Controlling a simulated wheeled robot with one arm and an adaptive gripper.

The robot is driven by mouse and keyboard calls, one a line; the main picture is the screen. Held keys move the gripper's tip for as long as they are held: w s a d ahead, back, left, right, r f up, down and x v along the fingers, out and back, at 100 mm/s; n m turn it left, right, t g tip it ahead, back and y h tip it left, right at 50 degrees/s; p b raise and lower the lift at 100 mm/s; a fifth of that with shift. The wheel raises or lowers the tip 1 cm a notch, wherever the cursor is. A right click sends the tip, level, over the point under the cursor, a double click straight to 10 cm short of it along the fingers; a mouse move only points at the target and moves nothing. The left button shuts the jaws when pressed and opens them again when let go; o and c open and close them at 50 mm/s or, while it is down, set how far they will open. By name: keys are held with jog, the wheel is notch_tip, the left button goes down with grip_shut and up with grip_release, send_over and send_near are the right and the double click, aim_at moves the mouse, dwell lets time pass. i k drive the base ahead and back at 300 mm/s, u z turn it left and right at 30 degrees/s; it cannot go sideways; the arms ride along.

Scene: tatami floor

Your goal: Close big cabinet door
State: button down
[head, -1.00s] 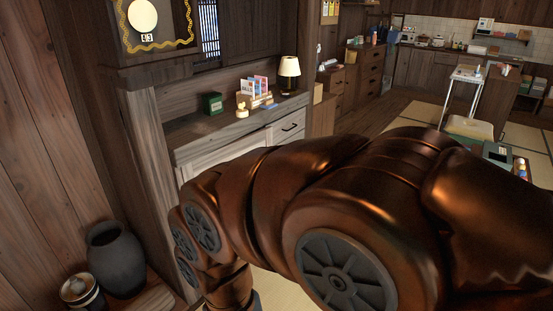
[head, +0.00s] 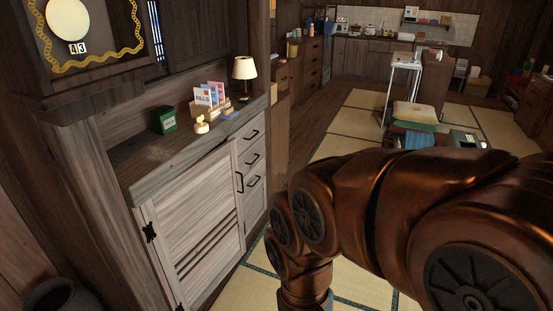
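The big cabinet door (head: 190,215) is pale grey wood with slats in its lower part. It is on the front of the wooden cabinet (head: 125,165), left of the middle in the head view. A black hinge shows on its left edge and a dark handle (head: 240,181) near its right edge. The door looks nearly flush with the front; I cannot tell whether a small gap is left. My copper-coloured arm crosses the lower right, apart from the door in the picture. My gripper is out of view.
A green box (head: 163,119), a letter holder (head: 212,104) and a lamp (head: 244,76) stand on the cabinet top. A dark vase (head: 62,297) is at lower left. Tatami floor (head: 340,125) is open beyond my arm.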

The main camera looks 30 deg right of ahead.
aim_at(197, 218)
jog(key=z, duration=0.1)
jog(key=i, duration=1.25)
jog(key=u, duration=0.8)
